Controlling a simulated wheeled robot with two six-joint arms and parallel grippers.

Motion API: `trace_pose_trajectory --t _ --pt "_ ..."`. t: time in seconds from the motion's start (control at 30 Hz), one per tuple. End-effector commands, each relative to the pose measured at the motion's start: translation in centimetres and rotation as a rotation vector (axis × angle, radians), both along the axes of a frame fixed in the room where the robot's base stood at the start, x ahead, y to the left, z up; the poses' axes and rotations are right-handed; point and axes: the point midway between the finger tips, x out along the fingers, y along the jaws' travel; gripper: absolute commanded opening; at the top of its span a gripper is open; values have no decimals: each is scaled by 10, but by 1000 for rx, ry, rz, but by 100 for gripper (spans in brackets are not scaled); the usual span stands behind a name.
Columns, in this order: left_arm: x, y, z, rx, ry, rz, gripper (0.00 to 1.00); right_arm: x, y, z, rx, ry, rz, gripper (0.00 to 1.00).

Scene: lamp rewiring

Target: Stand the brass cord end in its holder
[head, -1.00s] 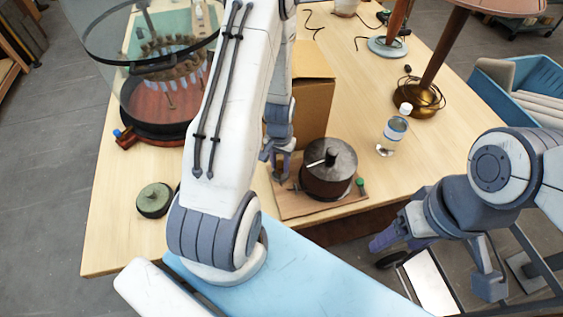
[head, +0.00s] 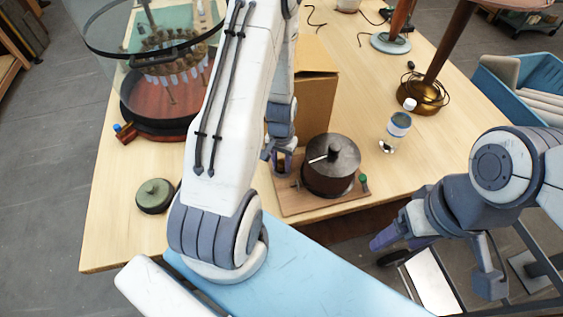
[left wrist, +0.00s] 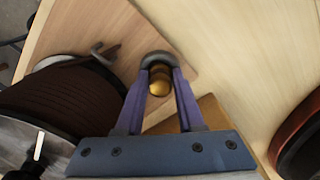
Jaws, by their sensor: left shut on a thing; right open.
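In the left wrist view the brass cord end (left wrist: 159,87) shows as a rounded gold piece between the tips of my left gripper (left wrist: 159,78), which is shut on it. A dark round ring (left wrist: 158,60), likely the holder, lies right at the fingertips, around or just beyond the brass. I cannot tell whether the brass is seated in it. In the head view my left gripper (head: 282,170) is low over the left part of the wooden board, and the brass is mostly hidden there. My right gripper (head: 435,264) is open and empty, off the table's front right edge.
A dark drum with a grey lid (head: 331,165) stands on the board (head: 312,205), close right of my left gripper. A cardboard box (head: 308,105) stands behind. A glass dome (head: 110,60), a green round pad (head: 154,195), a bottle (head: 395,132) and a lamp (head: 424,92) stand around.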

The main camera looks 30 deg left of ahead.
Motion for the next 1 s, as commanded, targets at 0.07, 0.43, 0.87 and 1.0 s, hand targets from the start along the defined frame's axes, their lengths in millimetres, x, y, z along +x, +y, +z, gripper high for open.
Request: trace_pose_trajectory --t 0.07,0.43,0.87,1.0 --pt "0 0 -2 0 0 0 0 0 0 -2 0 0 0 70" --pt "0 0 -3 0 0 0 64 0 0 -3 0 0 0 70" --pt "0 0 -4 0 0 0 72 0 0 -3 0 0 0 70" --pt "0 0 -3 0 0 0 72 0 0 -3 0 0 0 70"
